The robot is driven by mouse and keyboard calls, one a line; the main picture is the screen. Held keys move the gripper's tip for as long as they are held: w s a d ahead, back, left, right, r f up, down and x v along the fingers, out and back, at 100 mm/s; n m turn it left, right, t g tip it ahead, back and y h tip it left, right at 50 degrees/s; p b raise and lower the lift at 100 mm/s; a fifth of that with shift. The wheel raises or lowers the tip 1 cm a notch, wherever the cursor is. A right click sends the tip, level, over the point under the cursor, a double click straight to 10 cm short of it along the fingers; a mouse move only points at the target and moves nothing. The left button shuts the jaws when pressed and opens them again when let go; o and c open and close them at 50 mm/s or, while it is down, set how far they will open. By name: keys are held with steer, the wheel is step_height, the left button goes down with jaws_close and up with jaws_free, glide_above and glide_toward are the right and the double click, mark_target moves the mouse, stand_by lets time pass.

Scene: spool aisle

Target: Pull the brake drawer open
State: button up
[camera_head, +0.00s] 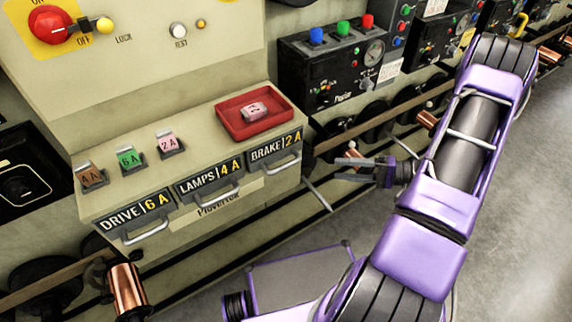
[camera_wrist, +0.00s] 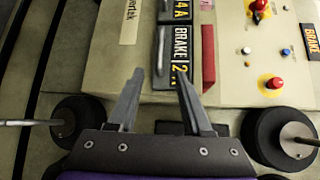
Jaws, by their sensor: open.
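The brake drawer (camera_head: 275,148), labelled BRAKE 2A, is the rightmost of three drawers in the beige cabinet and looks shut. Its metal handle (camera_head: 284,165) is a bar below the label. In the wrist view the brake handle (camera_wrist: 161,50) runs up the picture beside the label (camera_wrist: 180,55). My gripper (camera_head: 343,168) is open and empty, to the right of the drawer and apart from it. In the wrist view my gripper (camera_wrist: 159,74) points at the drawer, with the handle ahead, roughly between its two fingers.
The drive drawer (camera_head: 135,213) and lamps drawer (camera_head: 210,180) sit to the left, both looking shut. A red tray (camera_head: 231,128) holding a pink fuse (camera_head: 254,108) lies on top, beside several fuse holders. Rails and copper spools (camera_head: 127,287) run low along the wall. Floor at right is clear.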

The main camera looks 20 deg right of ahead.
mark_target(286, 164)
steer(key=x, duration=1.6)
steer(key=shift+s+p, duration=0.1)
steer(key=shift+p, duration=0.25)
jaws_close()
stand_by(0.5)
